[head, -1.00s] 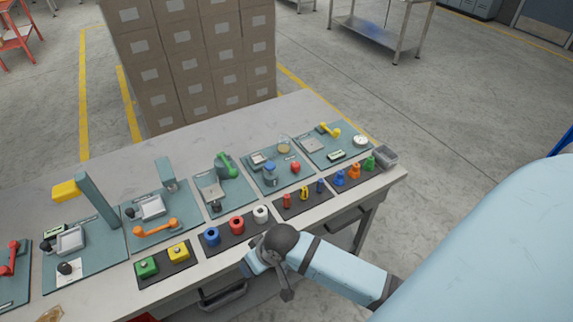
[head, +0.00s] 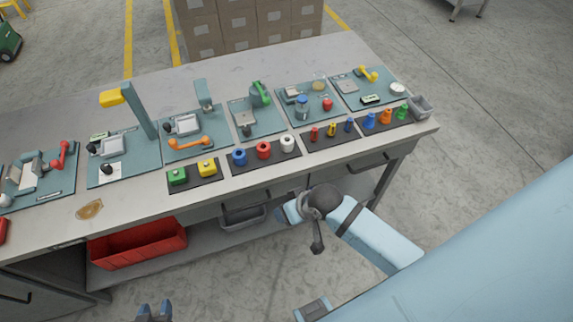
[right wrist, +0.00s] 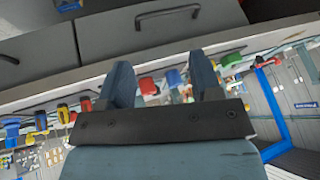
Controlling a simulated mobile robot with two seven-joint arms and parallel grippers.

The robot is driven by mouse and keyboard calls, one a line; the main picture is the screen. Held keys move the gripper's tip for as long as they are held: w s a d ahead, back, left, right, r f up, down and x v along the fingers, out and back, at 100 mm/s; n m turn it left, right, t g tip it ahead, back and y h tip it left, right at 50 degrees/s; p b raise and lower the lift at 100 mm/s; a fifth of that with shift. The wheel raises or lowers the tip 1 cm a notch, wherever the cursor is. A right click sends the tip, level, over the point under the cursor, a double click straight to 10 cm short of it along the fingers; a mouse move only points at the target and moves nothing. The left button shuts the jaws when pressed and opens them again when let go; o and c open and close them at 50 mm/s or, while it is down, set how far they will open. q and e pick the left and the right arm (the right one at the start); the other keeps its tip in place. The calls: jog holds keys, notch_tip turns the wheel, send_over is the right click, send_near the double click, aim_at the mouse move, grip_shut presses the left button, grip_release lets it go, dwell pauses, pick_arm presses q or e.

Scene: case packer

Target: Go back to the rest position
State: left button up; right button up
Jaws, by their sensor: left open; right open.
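My left gripper (head: 153,312) shows only as two fingertips at the bottom edge of the head view. They stand apart with nothing between them, over the floor in front of the workbench (head: 330,60). My right arm crosses the right side of the head view in front of the bench, and its gripper cannot be made out there. In the right wrist view my right gripper (right wrist: 162,80) is open, its two dark fingers wide apart and no object held. Drawer fronts with handles lie beyond its fingers in that view.
Teal mats with small fixtures line the bench top. Nearer the front edge are green and yellow blocks (head: 192,173), coloured rings (head: 263,150) and coloured pegs (head: 370,120). A red bin (head: 138,245) sits on the lower shelf. Stacked cartons (head: 250,25) stand behind. The floor in front is clear.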

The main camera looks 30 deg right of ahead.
jog(key=s+d+f+n+t, duration=0.1)
jog(key=s+n+t, duration=0.1)
jog(key=s+t, duration=0.3)
jog(key=s, duration=0.3)
jog(key=shift+s+d+f, duration=0.25)
jog(key=shift+f, duration=0.15)
jog(key=shift+w, duration=0.1)
jog(key=shift+c, duration=0.4)
